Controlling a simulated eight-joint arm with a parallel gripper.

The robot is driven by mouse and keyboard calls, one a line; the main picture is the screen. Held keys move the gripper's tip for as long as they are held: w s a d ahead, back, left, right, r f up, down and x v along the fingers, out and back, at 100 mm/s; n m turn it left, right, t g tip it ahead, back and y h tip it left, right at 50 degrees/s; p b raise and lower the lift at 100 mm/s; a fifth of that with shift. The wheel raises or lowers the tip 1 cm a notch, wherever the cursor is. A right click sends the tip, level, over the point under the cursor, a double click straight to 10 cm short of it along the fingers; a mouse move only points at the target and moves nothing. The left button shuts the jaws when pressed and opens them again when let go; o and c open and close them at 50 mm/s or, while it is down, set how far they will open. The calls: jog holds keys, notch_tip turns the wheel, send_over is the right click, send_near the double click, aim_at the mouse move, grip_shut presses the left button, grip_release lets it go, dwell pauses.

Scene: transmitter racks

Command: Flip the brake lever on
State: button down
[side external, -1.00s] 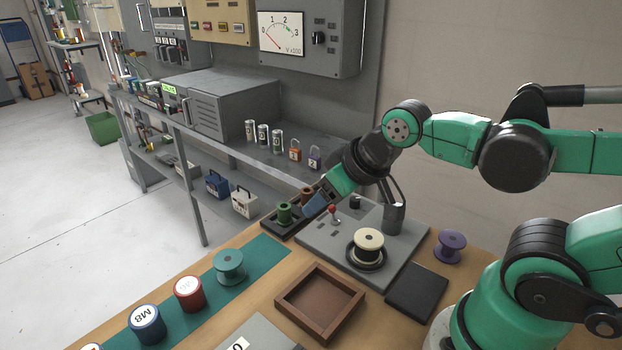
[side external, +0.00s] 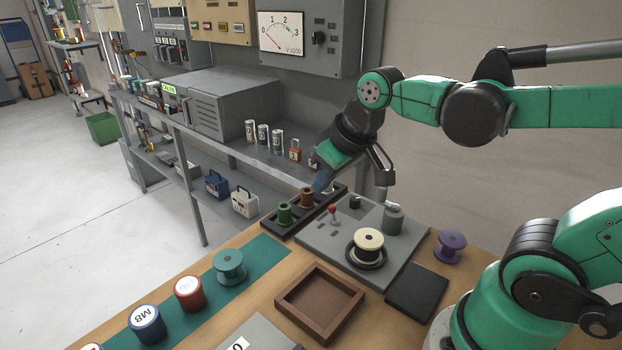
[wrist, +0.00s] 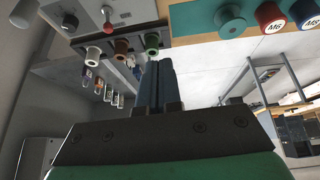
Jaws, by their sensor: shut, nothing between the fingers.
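The brake lever (side external: 333,210) is a small stick with a red knob on a grey plate (side external: 312,238). It also shows at the top of the wrist view (wrist: 107,14), but its exact tilt is hard to tell. A cream spool (side external: 368,241) in a dark ring, a black knob (side external: 355,202) and a grey cylinder (side external: 393,220) stand on the plate. My gripper (side external: 322,187) is shut and empty, above the far end of the dark spool tray, behind the lever and apart from it. In the wrist view the closed fingers (wrist: 158,68) point towards the spools.
The dark tray (side external: 268,231) holds a green spool (side external: 284,213) and a brown spool (side external: 306,197); a pale one (wrist: 93,53) shows in the wrist view. Padlocks and cans stand on the shelf (side external: 225,145) behind my gripper.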

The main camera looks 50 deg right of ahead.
aim_at(333, 213)
jog(key=w+d+f+g, duration=0.1)
jog(key=w+d+g, duration=0.4)
jog(key=d, duration=0.3)
jog(key=shift+w+d+f, duration=0.25)
jog(key=shift+w, duration=0.4)
notch_tip(333, 213, down, 10)
jog(key=shift+w, duration=0.15)
